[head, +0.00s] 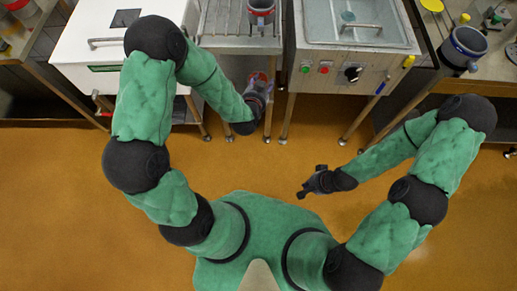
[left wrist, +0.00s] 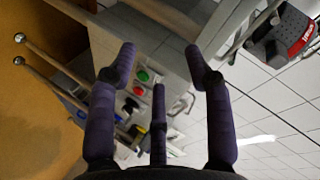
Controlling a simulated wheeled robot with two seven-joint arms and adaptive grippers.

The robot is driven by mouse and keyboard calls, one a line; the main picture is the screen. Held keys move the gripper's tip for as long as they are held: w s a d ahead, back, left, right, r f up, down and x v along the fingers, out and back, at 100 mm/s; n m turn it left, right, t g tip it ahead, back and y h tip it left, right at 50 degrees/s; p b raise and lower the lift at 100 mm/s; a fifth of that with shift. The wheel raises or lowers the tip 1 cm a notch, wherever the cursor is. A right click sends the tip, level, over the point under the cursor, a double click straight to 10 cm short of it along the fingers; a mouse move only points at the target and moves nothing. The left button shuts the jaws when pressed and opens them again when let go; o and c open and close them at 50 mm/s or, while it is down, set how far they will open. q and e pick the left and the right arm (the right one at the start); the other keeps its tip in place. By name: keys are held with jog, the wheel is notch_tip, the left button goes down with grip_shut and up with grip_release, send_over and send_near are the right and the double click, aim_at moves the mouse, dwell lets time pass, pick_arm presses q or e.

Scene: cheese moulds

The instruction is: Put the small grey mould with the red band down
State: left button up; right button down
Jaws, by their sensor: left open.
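A small grey mould with a reddish band (head: 262,12) stands on the slatted draining table at the top of the head view, cut by the frame edge. In the left wrist view a dark grey thing with a red band (left wrist: 290,38) shows at the upper right; it looks like the same mould. My left gripper (head: 260,84) is in front of the draining table, apart from that mould. Its fingers (left wrist: 160,75) are spread with nothing between them. My right gripper (head: 308,186) is over bare floor; its fingers are too small to read.
The slatted draining table (head: 226,22) stands between a white vat (head: 85,42) and a sink unit (head: 318,55) with buttons. A larger grey mould with a blue band (head: 464,48) is on the right-hand bench. The orange floor (head: 60,190) is clear.

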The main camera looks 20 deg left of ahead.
pick_arm(q)
jog(key=s+d+f+n+g+h, duration=0.1)
jog(key=s+d+f+n+g, duration=0.15)
jog(key=s+f, duration=0.3)
jog(key=s+d+f+n+g+h, duration=0.1)
jog(key=s+f+n+g, duration=0.1)
jog(key=s+f+g, duration=0.35)
jog(key=s+d+f+n+g+h, duration=0.1)
jog(key=s+f+n+g, duration=0.1)
jog(key=s+f, duration=0.2)
jog(key=s+d+f+n+g+h, duration=0.1)
jog(key=s+f, duration=0.4)
jog(key=s, duration=0.5)
jog(key=shift+d+n+g, duration=0.45)
jog(key=shift+n+g, duration=0.45)
jog(key=shift+n, duration=0.25)
